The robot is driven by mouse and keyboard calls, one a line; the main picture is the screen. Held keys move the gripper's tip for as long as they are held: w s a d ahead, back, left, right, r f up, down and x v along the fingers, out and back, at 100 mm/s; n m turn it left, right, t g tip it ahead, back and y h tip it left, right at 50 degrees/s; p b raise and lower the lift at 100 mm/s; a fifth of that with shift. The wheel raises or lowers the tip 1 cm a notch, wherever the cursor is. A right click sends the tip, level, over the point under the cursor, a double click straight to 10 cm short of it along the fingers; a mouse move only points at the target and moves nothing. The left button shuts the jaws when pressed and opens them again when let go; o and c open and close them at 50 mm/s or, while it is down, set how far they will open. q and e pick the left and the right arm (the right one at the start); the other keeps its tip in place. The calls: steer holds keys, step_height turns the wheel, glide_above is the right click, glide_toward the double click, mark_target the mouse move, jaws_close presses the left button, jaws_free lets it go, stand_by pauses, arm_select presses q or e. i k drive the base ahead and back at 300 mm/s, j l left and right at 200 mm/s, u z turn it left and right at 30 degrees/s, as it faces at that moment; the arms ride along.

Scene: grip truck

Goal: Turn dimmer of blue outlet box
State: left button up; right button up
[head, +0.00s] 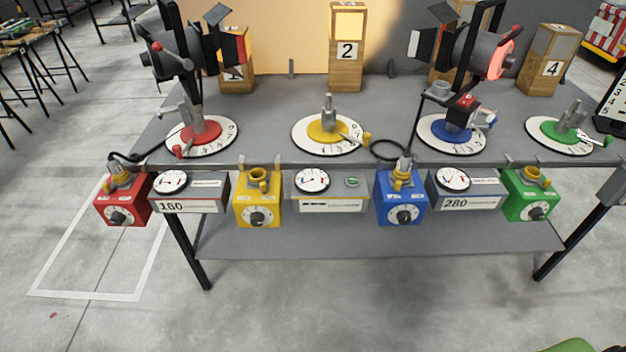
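The blue outlet box (385,200) hangs at the table's front edge, right of centre in the head view. Its dimmer (404,217) is a dark round knob on a white dial on the front face. A plug (403,170) sits in the yellow socket on top of the box, and a black cable lies behind it. The knob's exact setting is too small to read. Neither of my grippers is in view, and nothing touches the blue box's dimmer.
Red (122,205), yellow (257,205) and green (530,203) outlet boxes share the front edge. Meters reading 160 (188,192) and 280 (465,190) stand between boxes. Spotlights stand on the grey table (265,115). Space before the boxes is clear.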

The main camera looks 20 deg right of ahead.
mark_target(404, 217)
steer(key=z, duration=1.15)
